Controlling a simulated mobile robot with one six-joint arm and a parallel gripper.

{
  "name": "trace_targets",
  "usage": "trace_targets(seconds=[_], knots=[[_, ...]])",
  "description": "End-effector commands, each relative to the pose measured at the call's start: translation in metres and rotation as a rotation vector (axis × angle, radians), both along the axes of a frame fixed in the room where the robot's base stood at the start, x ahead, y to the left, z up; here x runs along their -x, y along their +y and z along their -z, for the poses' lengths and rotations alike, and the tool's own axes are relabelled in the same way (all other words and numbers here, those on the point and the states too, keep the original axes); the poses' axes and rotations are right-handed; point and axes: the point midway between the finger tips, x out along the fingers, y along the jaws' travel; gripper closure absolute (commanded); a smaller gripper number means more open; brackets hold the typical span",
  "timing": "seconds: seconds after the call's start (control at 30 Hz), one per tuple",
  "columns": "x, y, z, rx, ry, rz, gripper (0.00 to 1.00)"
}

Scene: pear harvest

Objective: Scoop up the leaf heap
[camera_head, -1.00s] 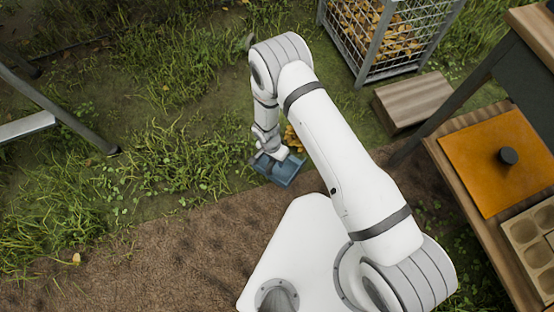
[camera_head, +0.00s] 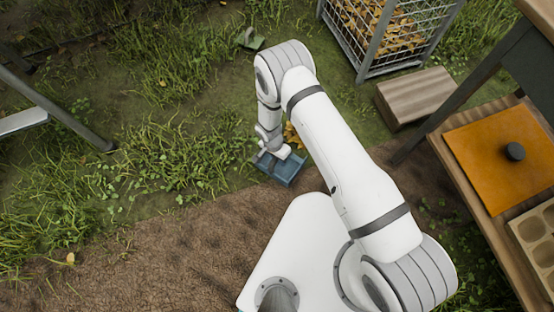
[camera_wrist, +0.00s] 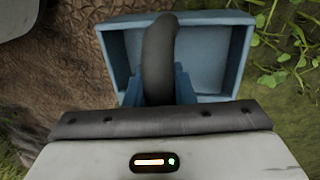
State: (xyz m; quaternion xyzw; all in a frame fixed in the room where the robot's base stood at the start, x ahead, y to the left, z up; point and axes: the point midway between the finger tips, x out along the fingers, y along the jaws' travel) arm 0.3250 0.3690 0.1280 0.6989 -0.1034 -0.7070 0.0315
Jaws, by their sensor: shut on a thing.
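My gripper (camera_head: 272,150) is shut on the dark curved handle (camera_wrist: 158,60) of a blue scoop. The blue scoop (camera_head: 285,172) is held low, near the edge between the grass and bare soil. In the wrist view the scoop (camera_wrist: 218,65) shows its shallow tray, and the part of it I can see looks empty. The leaf heap (camera_head: 293,136), orange-yellow, lies on the ground just beyond the scoop. My arm hides part of the heap. The heap does not show in the wrist view.
A wire crate of leaves (camera_head: 385,35) stands at the back right, with a wooden block (camera_head: 415,97) beside it. A wooden table with an orange board (camera_head: 490,165) is on the right. A metal frame (camera_head: 65,115) is at left. A small grey-green object (camera_head: 250,38) lies behind my arm.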

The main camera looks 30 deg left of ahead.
Motion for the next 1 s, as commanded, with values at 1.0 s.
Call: trace_targets(seconds=[1.0], knots=[[-0.062,-0.006,0.019,-0.001,0.0,0.0,1.0]])
